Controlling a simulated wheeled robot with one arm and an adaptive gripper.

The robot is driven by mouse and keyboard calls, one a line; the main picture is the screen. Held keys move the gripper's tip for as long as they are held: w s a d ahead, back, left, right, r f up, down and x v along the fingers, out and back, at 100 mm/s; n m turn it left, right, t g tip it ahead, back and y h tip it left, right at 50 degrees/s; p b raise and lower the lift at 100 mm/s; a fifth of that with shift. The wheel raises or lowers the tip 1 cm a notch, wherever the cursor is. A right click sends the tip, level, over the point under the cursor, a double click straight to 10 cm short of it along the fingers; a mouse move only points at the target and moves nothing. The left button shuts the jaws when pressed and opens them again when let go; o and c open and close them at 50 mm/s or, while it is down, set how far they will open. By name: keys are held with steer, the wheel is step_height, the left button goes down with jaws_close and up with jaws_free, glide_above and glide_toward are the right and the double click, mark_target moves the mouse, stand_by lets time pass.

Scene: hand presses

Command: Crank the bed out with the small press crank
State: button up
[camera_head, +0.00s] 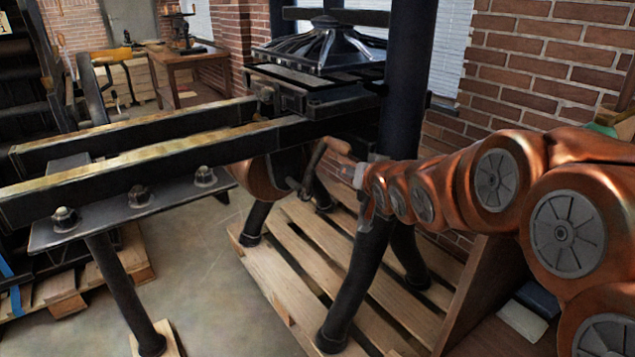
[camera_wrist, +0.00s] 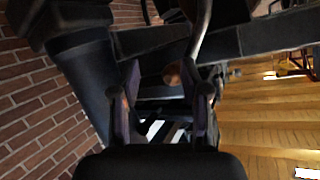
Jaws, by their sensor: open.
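The black hand press (camera_head: 322,50) stands at the back, with its bed (camera_head: 300,98) under the platen at the inner end of two long rails (camera_head: 150,165). The crank (camera_head: 310,175) hangs below the near rail, its metal arm slanting up to a wooden handle (camera_head: 338,146). My gripper (camera_head: 366,188) is close to the right of the handle, partly hidden by the dark press leg and my arm. In the wrist view my gripper (camera_wrist: 162,78) is open, and the handle's round end (camera_wrist: 172,75) shows between the fingertips. I cannot tell whether they touch it.
A thick black leg (camera_head: 368,265) of the press stands beside my gripper on a wooden pallet (camera_head: 285,265). A brick wall (camera_head: 550,60) is close behind my arm. A wooden table (camera_head: 185,65) with a small press stands far back left. Open floor (camera_head: 205,250) lies left of the pallet.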

mark_target(319, 165)
steer(key=w+a+f+t+y+b, duration=0.1)
steer(key=w+a+b, duration=0.1)
steer(key=w+b, duration=0.1)
steer(key=w+a+f+t+y+b, duration=0.1)
steer(key=w+a+f+b, duration=0.1)
steer(key=w+a+b, duration=0.1)
steer(key=w+a+f+t+y+b, duration=0.1)
steer(key=w+a+y+b, duration=0.1)
steer(key=w+b, duration=0.3)
steer(key=shift+w+a+f, duration=0.2)
steer(key=shift+w+a, duration=0.55)
steer(key=shift+w, duration=0.15)
steer(key=shift+w+a+r+b, duration=0.15)
steer(key=shift+w+b, duration=0.15)
steer(key=shift+w, duration=0.05)
jaws_close()
